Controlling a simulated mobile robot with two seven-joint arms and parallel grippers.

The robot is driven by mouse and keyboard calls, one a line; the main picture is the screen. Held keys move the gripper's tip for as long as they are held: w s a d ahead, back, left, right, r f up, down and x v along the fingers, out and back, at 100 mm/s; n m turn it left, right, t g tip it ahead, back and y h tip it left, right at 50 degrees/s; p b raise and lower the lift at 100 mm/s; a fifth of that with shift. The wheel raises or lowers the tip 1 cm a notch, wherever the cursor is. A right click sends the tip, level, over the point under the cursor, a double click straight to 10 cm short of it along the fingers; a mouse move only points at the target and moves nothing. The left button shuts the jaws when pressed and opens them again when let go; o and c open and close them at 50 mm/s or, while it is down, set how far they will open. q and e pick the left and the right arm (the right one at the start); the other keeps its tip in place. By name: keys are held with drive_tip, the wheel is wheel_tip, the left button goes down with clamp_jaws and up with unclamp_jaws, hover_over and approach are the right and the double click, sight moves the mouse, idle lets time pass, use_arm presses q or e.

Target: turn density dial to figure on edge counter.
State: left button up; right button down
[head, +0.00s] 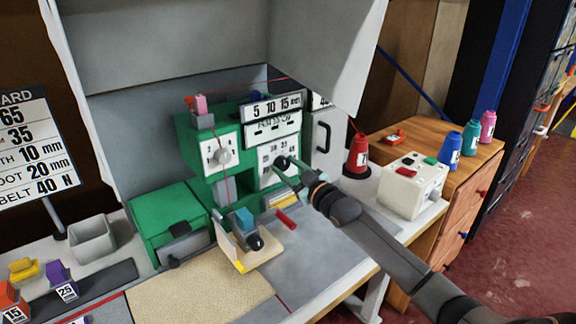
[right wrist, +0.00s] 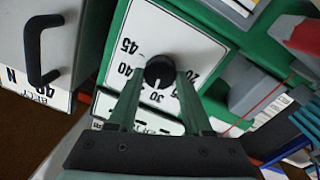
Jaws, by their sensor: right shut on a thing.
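The density dial is a black round knob (right wrist: 160,70) on a white scale plate (right wrist: 150,32) with figures including 20, 30, 40 and 45. The knob's light mark points about at 30. In the head view the scale plate (head: 268,155) is on the front of the green machine (head: 195,150). My right gripper (right wrist: 162,84) is shut on the knob, one finger on each side; it also shows in the head view (head: 288,166). Part of the scale is hidden behind the fingers. I cannot tell which thing is the edge counter. My left gripper is not in view.
A grey door with a black handle (head: 325,135) is just right of the dial. A white box (head: 412,186) with red and green buttons and a red cone-shaped spool (head: 357,155) stand farther right. A board (head: 19,140) with figures stands at the left.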

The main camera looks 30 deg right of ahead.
drive_tip(key=shift+n, duration=1.1)
drive_tip(key=shift+c, duration=1.6)
unclamp_jaws()
drive_tip(key=shift+s+f+p, duration=0.1)
drive_tip(key=shift+s+p, duration=0.05)
drive_tip(key=shift+p, duration=0.15)
drive_tip(key=shift+s, duration=0.25)
drive_tip(key=s, duration=1.1)
drive_tip(key=shift+s+d+f, duration=0.15)
drive_tip(key=shift+s+d, duration=0.05)
drive_tip(key=shift+s, duration=0.15)
